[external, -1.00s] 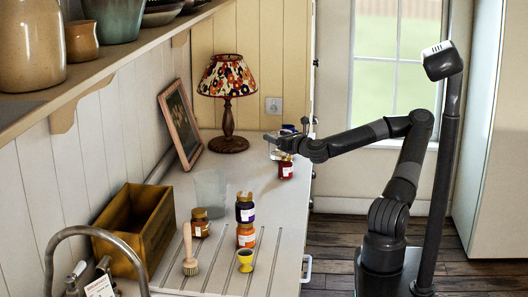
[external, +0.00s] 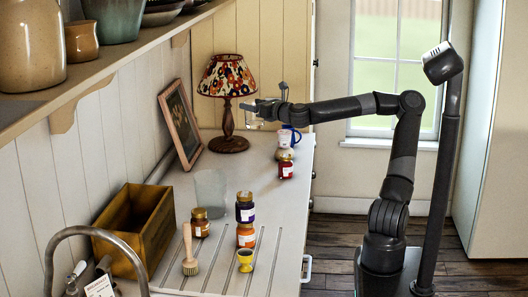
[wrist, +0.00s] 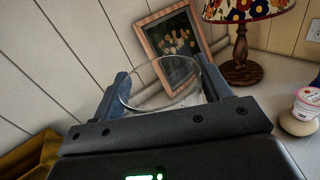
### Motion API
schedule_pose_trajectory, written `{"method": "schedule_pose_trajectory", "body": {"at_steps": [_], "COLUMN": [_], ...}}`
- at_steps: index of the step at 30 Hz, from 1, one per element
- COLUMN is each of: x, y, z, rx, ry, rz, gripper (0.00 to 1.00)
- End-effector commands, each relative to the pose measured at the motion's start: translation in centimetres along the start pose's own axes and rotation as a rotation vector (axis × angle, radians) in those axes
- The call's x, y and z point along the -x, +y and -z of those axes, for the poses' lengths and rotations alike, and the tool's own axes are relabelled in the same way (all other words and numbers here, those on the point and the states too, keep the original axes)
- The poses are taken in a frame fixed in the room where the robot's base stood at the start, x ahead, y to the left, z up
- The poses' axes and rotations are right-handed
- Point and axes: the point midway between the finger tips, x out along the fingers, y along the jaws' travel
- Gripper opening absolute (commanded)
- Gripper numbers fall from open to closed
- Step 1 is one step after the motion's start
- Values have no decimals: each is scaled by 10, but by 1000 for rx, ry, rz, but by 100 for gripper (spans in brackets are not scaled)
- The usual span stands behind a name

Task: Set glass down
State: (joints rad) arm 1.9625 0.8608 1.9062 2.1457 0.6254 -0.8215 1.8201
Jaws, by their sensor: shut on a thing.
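In the wrist view the glass's round rim (wrist: 128,104) shows between the two fingers of my gripper (wrist: 172,90). The glass's lower part is hidden there behind the gripper body. The pale counter (external: 262,190) lies below.
The lamp (external: 228,118) and leaning picture frame (external: 180,124) stand close by. A blue-and-white container (external: 290,138) and red jar (external: 287,170) are at right. A translucent vessel (external: 210,188), several jars, a brush (external: 190,262) and wooden box (external: 138,228) stand nearer. Counter between vessel and red jar is clear.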

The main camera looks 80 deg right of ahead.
Motion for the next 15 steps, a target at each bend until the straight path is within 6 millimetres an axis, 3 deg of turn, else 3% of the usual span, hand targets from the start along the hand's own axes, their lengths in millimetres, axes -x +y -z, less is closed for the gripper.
{"method": "schedule_pose_trajectory", "body": {"at_steps": [6, 15], "x": [-28, -49], "y": [71, 166], "z": [17, 36], "rx": [3, 4], "ry": [5, 11], "rz": [-112, -259], "gripper": [35, 35]}}
